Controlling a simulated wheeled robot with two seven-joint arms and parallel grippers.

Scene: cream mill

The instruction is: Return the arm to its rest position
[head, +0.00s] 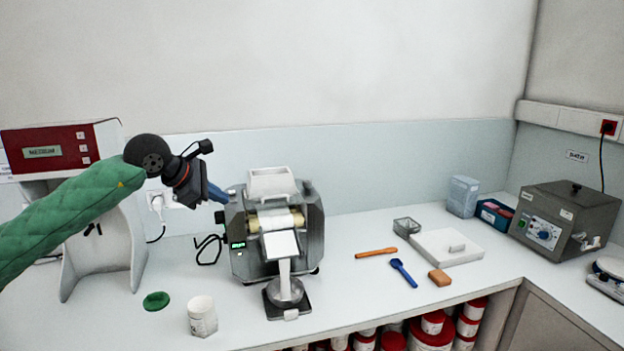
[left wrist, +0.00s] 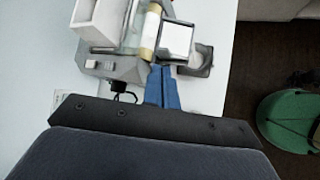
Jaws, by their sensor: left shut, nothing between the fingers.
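My left arm in its green sleeve comes in from the left in the head view. My left gripper (head: 217,194) points right and slightly down, with its blue fingers closed together and empty. The fingertips are close to the upper left side of the grey roller mill (head: 238,254); whether they touch it I cannot tell. In the left wrist view the shut blue fingers (left wrist: 162,86) appear at the edge of the mill (left wrist: 122,69). My right gripper is not in view.
A white jar (head: 202,317) and green lid (head: 156,301) stand left of the mill. A steel bowl (head: 285,291) sits below its chute. A red-and-white machine (head: 110,245) stands behind my arm. Air above the counter is clear.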

